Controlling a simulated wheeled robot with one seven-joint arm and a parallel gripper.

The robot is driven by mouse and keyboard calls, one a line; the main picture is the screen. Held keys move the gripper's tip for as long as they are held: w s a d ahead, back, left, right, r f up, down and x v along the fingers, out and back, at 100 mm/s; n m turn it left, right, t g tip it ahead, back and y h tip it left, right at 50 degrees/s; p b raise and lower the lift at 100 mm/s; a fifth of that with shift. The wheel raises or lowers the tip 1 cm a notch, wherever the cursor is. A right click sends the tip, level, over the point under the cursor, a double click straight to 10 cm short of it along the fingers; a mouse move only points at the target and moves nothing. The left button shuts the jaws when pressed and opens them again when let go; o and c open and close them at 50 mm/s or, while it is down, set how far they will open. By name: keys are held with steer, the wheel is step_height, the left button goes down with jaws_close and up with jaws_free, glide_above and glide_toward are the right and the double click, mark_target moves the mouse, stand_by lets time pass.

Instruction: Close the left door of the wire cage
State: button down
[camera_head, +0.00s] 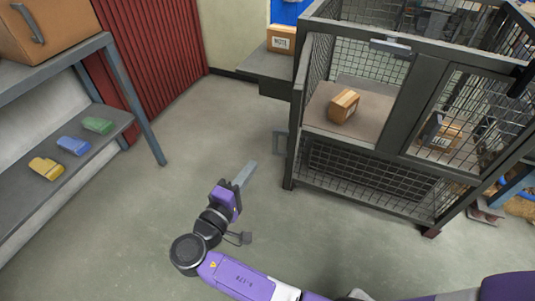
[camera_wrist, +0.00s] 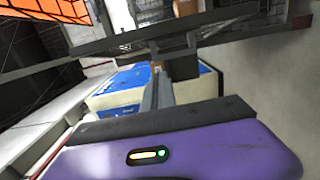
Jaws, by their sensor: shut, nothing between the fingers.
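The wire cage (camera_head: 425,85) stands at the right in the head view, with a dark grey frame and mesh panels. Its left front bay is uncovered, and a cardboard box (camera_head: 344,106) shows on the shelf inside. The left door (camera_head: 299,105) appears swung open toward me, seen nearly edge-on, with a grey handle (camera_head: 281,143) on its left side. My gripper (camera_head: 247,171) is shut and empty, left of the door and handle and apart from them. In the wrist view my closed fingers (camera_wrist: 157,92) point at a grey framed bar (camera_wrist: 180,36), which I cannot identify surely.
A shelf rack (camera_head: 75,147) with yellow, blue and green items stands at the left. A red corrugated panel (camera_head: 155,45) is behind it. A ledge (camera_head: 262,64) with a cardboard box (camera_head: 281,39) adjoins the cage. The floor (camera_head: 200,130) between rack and cage is clear.

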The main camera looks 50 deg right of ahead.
glide_toward(274, 135)
steer(key=x, duration=0.4)
steer(key=shift+w+d+b, duration=0.1)
steer(key=shift+d+b, duration=0.1)
steer(key=shift+b, duration=0.1)
steer(key=shift+s+d, duration=0.6)
steer(key=shift+s, duration=0.25)
steer(key=shift+s+d, duration=0.6)
steer(key=shift+s, duration=0.2)
steer(key=shift+s+d, duration=0.1)
steer(key=shift+s, duration=0.05)
